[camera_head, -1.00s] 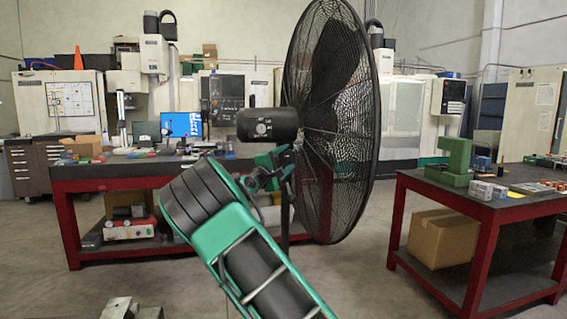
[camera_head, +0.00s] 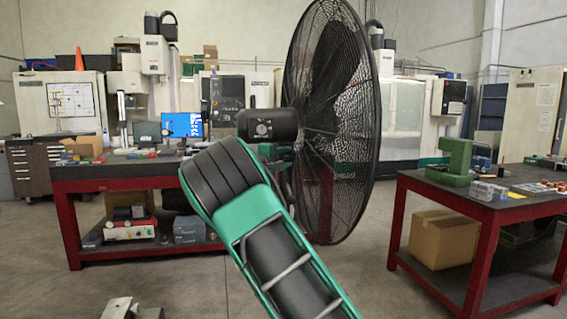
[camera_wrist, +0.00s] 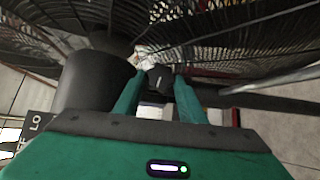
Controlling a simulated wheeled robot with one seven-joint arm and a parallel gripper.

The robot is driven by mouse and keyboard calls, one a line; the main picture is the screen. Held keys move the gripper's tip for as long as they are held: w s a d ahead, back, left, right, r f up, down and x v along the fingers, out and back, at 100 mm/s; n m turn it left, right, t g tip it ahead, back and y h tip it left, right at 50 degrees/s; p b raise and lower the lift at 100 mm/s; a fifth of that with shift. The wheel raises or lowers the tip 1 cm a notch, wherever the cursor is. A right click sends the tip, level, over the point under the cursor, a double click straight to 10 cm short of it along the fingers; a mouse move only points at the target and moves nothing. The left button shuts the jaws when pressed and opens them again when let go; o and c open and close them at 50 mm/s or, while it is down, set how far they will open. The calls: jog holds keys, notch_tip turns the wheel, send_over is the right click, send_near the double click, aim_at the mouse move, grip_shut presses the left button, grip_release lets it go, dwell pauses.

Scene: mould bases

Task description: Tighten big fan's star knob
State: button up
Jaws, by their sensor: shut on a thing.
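The big fan (camera_head: 335,125) stands in the middle of the head view, with a round black cage and a dark motor housing (camera_head: 268,125) on its left. My green and black arm reaches up to just below the housing and hides most of my gripper in that view. In the wrist view, my gripper (camera_wrist: 158,80) has its two green fingers closed around a small dark knob (camera_wrist: 160,78), the fan's star knob. The dark cylinder of the motor housing (camera_wrist: 92,85) is close by on the left, and the cage wires (camera_wrist: 240,40) spread behind the fingertips. The knob's far side is hidden.
A red-legged bench (camera_head: 120,180) with a monitor stands behind on the left. Another red-legged table (camera_head: 480,205) with a green metal block (camera_head: 453,165) stands on the right, a cardboard box (camera_head: 443,236) on its shelf.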

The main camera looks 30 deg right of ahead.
jog(key=m+y, duration=0.2)
jog(key=m+g+y, duration=0.1)
jog(key=y, duration=0.1)
jog(key=shift+s+d+r+m+y, duration=0.1)
jog(key=shift+d+r+m+y, duration=0.05)
jog(key=shift+r+m+y, duration=0.2)
jog(key=shift+d+r+m+y, duration=0.15)
jog(key=shift+r+m+y, duration=0.1)
jog(key=shift+m+y, duration=0.8)
jog(key=shift+y, duration=0.5)
jog(key=shift+f, duration=0.15)
jog(key=o, duration=1)
jog(key=shift+o, duration=0.2)
jog(key=shift+d+r, duration=0.1)
jog(key=shift+r, duration=0.1)
jog(key=shift+d+r, duration=0.1)
jog(key=shift+r, duration=0.05)
